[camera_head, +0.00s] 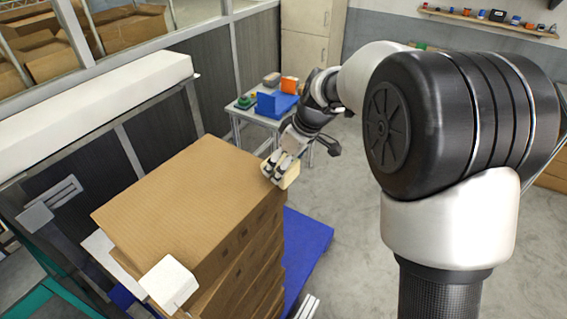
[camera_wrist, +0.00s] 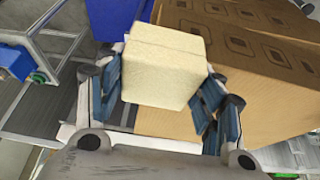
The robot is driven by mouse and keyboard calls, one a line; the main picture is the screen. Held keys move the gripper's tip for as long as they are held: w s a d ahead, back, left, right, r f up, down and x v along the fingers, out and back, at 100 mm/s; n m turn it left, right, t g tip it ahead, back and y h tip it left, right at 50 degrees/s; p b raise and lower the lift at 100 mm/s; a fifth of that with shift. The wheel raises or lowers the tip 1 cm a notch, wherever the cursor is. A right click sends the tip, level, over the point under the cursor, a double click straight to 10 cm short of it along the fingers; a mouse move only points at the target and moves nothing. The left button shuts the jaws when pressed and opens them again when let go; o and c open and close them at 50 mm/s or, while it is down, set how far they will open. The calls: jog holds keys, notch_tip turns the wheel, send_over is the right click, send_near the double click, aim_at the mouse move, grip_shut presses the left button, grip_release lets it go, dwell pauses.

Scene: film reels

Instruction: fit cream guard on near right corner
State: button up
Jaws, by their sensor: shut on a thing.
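A stack of brown cardboard boxes (camera_head: 185,195) stands on a blue pallet (camera_head: 308,240). My gripper (camera_head: 280,170) is shut on a cream guard (camera_head: 291,176) at the stack's right-hand top corner in the head view. In the wrist view the cream guard (camera_wrist: 162,65) sits between the blue-padded fingers, with the boxes (camera_wrist: 255,50) beside and behind it. I cannot tell whether the guard touches the cardboard. Another whitish guard (camera_head: 169,281) sits on the corner at the bottom of the head view.
A small table (camera_head: 236,112) behind the stack holds a blue bin (camera_head: 267,103) and an orange item (camera_head: 289,84). A machine frame with a long white top (camera_head: 95,105) stands close on the left. Grey floor (camera_head: 345,200) is open right of the pallet.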

jog(key=shift+f, duration=0.2)
jog(key=o, duration=1)
jog(key=shift+o, duration=0.2)
jog(key=shift+r, duration=0.15)
jog(key=shift+r+p, duration=0.35)
jog(key=shift+p, duration=0.05)
jog(key=v, duration=1.2)
jog(key=shift+s+r, duration=0.2)
jog(key=s+d+r+m+t+h, duration=0.1)
jog(key=s+d+m, duration=0.1)
jog(key=s, duration=0.5)
jog(key=s+d+r+m+h, duration=0.1)
jog(key=s+d+m, duration=0.15)
jog(key=s, duration=0.45)
jog(key=s+d+f+m, duration=0.1)
jog(key=s+f+m, duration=0.2)
jog(key=s, duration=0.5)
jog(key=s+d+f+m+t+h, duration=0.1)
jog(key=s+d+f+m, duration=0.1)
jog(key=s, duration=0.5)
jog(key=shift+s+d+f+m+h, duration=0.2)
jog(key=shift+s+f+m+h, duration=0.1)
jog(key=shift+s+f+m, duration=0.2)
